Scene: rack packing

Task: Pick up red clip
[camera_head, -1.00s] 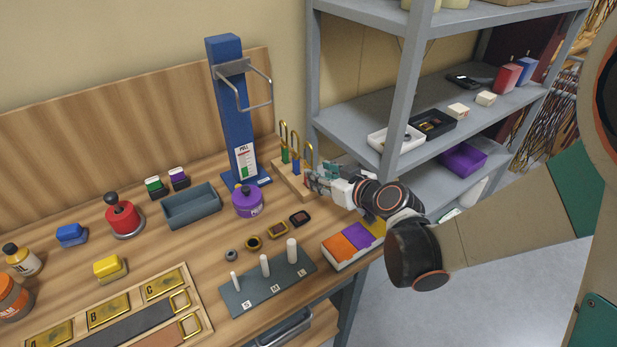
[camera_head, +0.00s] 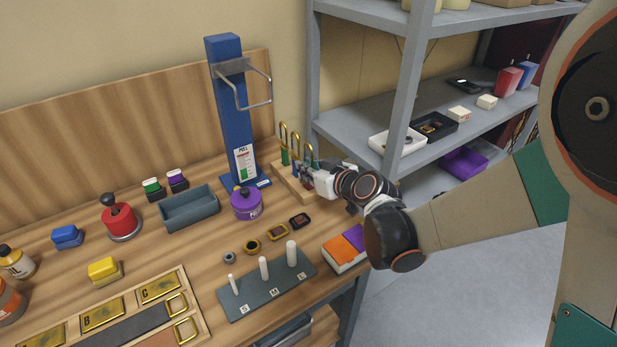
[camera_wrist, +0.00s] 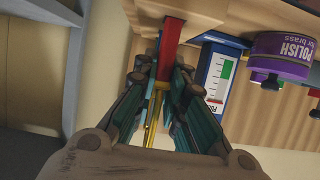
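The red clip (camera_wrist: 168,45) stands upright in the wooden rack (camera_head: 283,180), with its brass loop (camera_wrist: 152,115) reaching back between my fingers in the wrist view. In the head view its brass loop (camera_head: 309,153) shows, but its red body is hidden by my gripper (camera_head: 309,176). In the wrist view my gripper (camera_wrist: 163,68) has one finger on each side of the clip. The fingers look spread, with a narrow gap at the left; contact on the right is unclear. A green clip (camera_head: 285,155) and a blue clip (camera_head: 296,168) stand beside it in the rack.
A blue post (camera_head: 232,115) with a metal handle and a purple polish tin (camera_head: 246,203) stand left of the rack. The grey shelf upright (camera_head: 404,95) is close on the right. An orange and purple box (camera_head: 343,250) lies in front, below my wrist.

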